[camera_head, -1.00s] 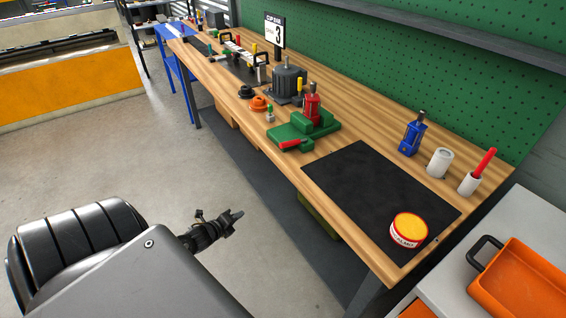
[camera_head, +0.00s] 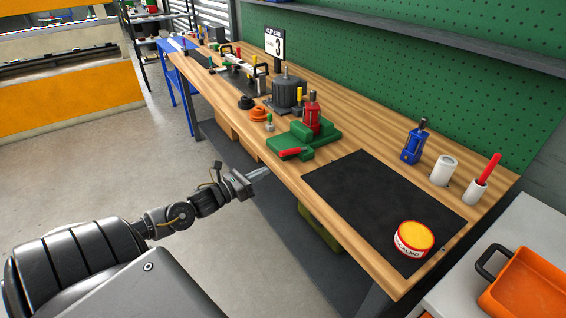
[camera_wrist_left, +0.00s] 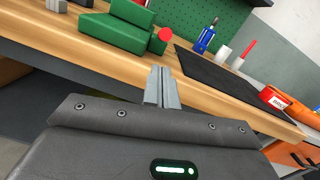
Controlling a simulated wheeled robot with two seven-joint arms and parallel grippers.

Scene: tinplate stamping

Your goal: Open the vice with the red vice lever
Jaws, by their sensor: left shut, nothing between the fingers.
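The green vice (camera_head: 310,139) stands on the wooden workbench near its front edge. Its red lever (camera_head: 291,153) sticks out at the vice's front, towards the bench edge. In the left wrist view the vice (camera_wrist_left: 115,31) is at the upper left and the lever's red end (camera_wrist_left: 165,34) shows just above my fingers. My left gripper (camera_head: 262,173) is shut and empty, in front of the bench edge and short of the lever. Its fingers (camera_wrist_left: 160,82) point towards the bench in the left wrist view. A red tool or bottle (camera_head: 312,112) stands at the vice. My right gripper is not in view.
A black mat (camera_head: 350,190) with a yellow-topped tin (camera_head: 413,239) lies right of the vice. A blue device (camera_head: 414,143) and white cups stand behind it. Orange and black knobs and a grey motor-like block (camera_head: 288,92) stand left of the vice. Floor before the bench is clear.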

